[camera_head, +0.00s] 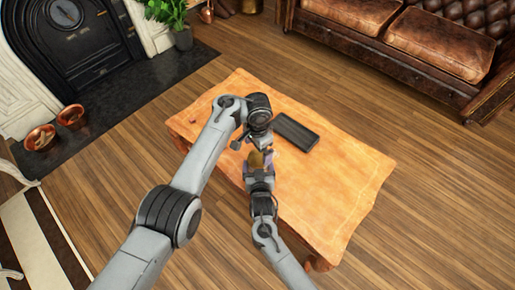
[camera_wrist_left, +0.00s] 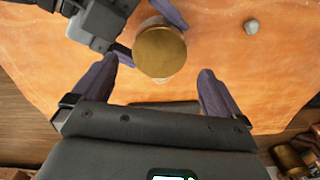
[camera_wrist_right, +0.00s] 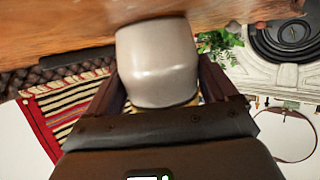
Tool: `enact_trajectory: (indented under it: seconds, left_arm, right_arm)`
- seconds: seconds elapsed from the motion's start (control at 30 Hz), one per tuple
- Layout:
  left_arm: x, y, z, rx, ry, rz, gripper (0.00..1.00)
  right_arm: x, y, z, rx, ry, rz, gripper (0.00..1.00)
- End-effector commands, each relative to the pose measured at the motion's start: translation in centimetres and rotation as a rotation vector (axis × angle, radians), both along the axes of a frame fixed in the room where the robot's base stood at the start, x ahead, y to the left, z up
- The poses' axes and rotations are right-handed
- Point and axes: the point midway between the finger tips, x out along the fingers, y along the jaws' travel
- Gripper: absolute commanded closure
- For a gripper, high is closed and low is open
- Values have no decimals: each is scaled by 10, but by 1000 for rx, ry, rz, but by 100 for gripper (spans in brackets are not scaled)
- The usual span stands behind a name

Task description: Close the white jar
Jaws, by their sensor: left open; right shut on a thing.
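The white jar (camera_wrist_right: 158,62) is between the fingers of my right gripper (camera_head: 262,168), which is shut on it. I cannot tell whether this lid is fully seated. My left gripper (camera_wrist_left: 160,85) is open and empty, its two purple fingers apart on either side below the brass top. In the head view the left gripper is close to the jar's brass top (camera_head: 257,160), and the arms partly hide the jar.
A wooden table (camera_head: 335,190) lies below both grippers. A black tray (camera_head: 297,132) is on it, right of the grippers. A small pale round object (camera_wrist_left: 251,27) also lies on the table. The table's right part is clear. A leather sofa (camera_head: 400,45) stands behind.

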Motion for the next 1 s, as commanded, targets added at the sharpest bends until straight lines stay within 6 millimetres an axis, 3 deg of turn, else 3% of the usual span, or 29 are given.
enact_trajectory:
  seconds: [0.27, 0.37, 0.53, 0.73, 0.83, 1.0]
  left_arm:
    - [1, 3, 0, 14, 1, 90, 0]
    - [8, 8, 8, 37, -16, 255, 0]
    - [28, 14, 39, 52, -84, 727, 0]
    - [26, 13, 60, 18, -84, 1258, 0]
    - [18, 8, 60, -5, -50, 1408, 0]
    - [3, 0, 41, -8, -8, 1424, 0]
  right_arm:
    - [0, 0, 0, 0, 0, 0, 99]
    - [0, 0, 0, 0, 0, 0, 99]
    - [0, 0, 0, 0, 0, 0, 99]
    - [0, 0, 0, 0, 0, 0, 99]
    - [0, 0, 0, 0, 0, 0, 99]
    - [0, 0, 0, 0, 0, 0, 99]
